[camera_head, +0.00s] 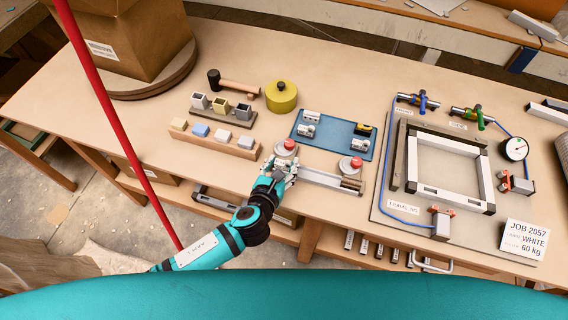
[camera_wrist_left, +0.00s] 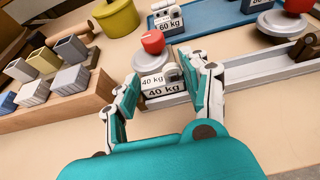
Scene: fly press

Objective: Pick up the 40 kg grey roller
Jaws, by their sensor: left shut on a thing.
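My right gripper is not in view.
A red-knobbed disc (camera_head: 288,145) is just beyond the gripper, another (camera_head: 356,162) farther right. A blue tray (camera_head: 340,148) holds other rollers. A wooden rack (camera_head: 215,141) with blocks stands left.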

